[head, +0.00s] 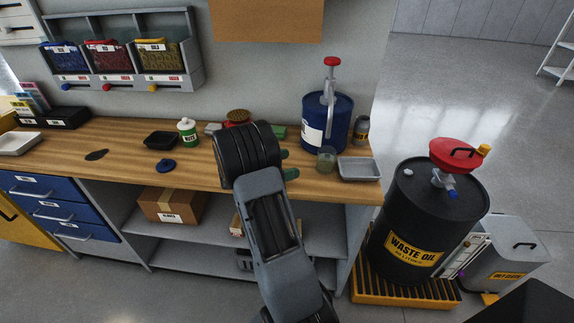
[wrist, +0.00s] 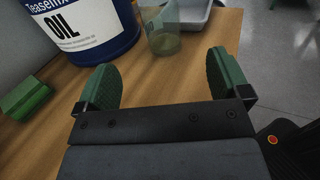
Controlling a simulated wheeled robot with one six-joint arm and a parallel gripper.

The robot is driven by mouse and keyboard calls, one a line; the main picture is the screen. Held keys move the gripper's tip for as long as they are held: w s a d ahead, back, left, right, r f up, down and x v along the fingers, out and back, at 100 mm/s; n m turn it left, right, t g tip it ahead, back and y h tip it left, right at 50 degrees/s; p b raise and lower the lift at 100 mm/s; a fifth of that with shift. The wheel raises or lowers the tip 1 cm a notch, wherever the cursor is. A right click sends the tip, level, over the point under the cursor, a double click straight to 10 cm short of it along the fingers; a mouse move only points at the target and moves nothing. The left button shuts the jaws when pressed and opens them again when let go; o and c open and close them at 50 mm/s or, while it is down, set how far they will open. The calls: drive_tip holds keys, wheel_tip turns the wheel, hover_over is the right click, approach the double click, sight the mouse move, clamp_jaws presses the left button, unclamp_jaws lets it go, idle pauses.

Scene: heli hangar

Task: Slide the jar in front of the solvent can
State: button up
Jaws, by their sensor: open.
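A small clear greenish jar (head: 326,158) stands on the wooden workbench, in front of a blue drum (head: 337,122) with a red-topped pump. In the wrist view the drum's label (wrist: 85,28) reads OIL. A small dark can (head: 362,130) with a label stands right of the drum; I cannot tell which one is the solvent can. My gripper (wrist: 163,75) is open and empty, its two green fingers spread apart. The jar (wrist: 162,38) is just beyond the fingertips, not between them. In the head view my arm hides most of the gripper.
A grey tray (head: 359,170) sits right of the jar near the bench (head: 225,174) edge. A green block (wrist: 26,98) lies left of my gripper. A black waste-oil drum (head: 413,230) stands on the floor right of the bench. Bare wood lies between my gripper and the jar.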

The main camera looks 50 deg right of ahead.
sight(318, 157)
drive_tip(key=shift+d, duration=0.1)
drive_tip(key=p+x, duration=0.1)
drive_tip(key=x, duration=1.2)
drive_tip(key=shift+s+d, duration=0.2)
drive_tip(key=shift+c, duration=0.3)
drive_tip(key=c, duration=1.1)
